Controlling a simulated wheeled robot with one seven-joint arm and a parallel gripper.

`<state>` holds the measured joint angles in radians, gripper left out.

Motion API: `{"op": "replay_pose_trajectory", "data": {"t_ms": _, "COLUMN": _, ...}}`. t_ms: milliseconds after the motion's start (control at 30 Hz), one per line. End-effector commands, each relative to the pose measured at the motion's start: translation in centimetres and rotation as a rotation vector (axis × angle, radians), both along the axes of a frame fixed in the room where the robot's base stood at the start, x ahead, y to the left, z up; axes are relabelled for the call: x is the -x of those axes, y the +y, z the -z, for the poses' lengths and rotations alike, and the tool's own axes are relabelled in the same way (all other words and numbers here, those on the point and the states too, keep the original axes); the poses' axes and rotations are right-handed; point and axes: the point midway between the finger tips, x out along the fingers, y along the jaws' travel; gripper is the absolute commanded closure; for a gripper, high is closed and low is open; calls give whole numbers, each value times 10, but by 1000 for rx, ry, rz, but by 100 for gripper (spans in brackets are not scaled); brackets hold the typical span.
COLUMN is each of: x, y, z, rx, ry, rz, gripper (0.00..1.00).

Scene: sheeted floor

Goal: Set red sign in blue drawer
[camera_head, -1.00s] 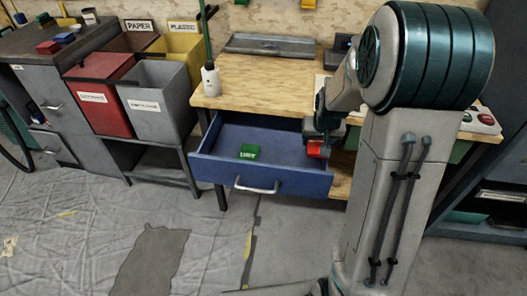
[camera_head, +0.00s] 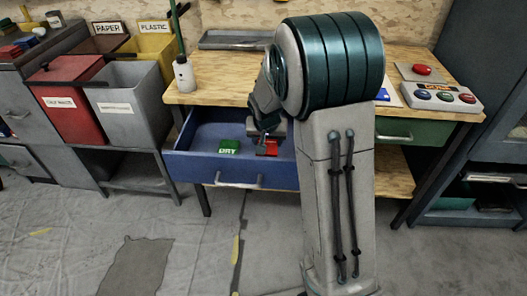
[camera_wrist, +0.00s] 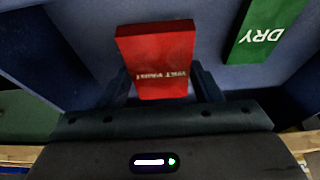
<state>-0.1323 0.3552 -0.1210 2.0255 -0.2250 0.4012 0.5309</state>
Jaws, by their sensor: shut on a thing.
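The blue drawer (camera_head: 185,168) is pulled open under the wooden workbench. The red sign (camera_head: 268,148) is at the drawer's right part, under my gripper (camera_head: 266,138). In the wrist view the red sign (camera_wrist: 157,62) has white lettering, and my gripper (camera_wrist: 163,84) is shut on it, one finger at each side. Blue drawer walls surround it in that view, so it is within the drawer's outline. I cannot tell whether it touches the drawer floor. My arm hides the drawer's right end in the head view.
A green DRY sign (camera_head: 229,147) lies in the drawer, left of the red sign. A white bottle (camera_head: 184,74) stands on the workbench (camera_head: 232,92). A closed green drawer (camera_head: 405,130) is at right. Bins (camera_head: 72,100) stand left.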

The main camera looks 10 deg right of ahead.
Motion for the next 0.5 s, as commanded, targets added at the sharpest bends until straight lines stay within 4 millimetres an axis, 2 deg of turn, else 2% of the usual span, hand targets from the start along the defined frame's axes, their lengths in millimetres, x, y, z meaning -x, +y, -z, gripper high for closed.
{"op": "replay_pose_trajectory", "data": {"t_ms": 100, "x": -6, "y": 9, "z": 6, "rx": 0, "ry": -1, "rz": 0, "gripper": 64}}
{"op": "replay_pose_trajectory", "data": {"t_ms": 233, "x": -6, "y": 11, "z": 14, "rx": 0, "ry": 1, "rz": 1, "gripper": 64}}
{"op": "replay_pose_trajectory", "data": {"t_ms": 400, "x": -6, "y": 10, "z": 40, "rx": 1, "ry": 2, "rz": -1, "gripper": 64}}
{"op": "replay_pose_trajectory", "data": {"t_ms": 500, "x": -6, "y": 10, "z": 48, "rx": 0, "ry": 1, "rz": 1, "gripper": 64}}
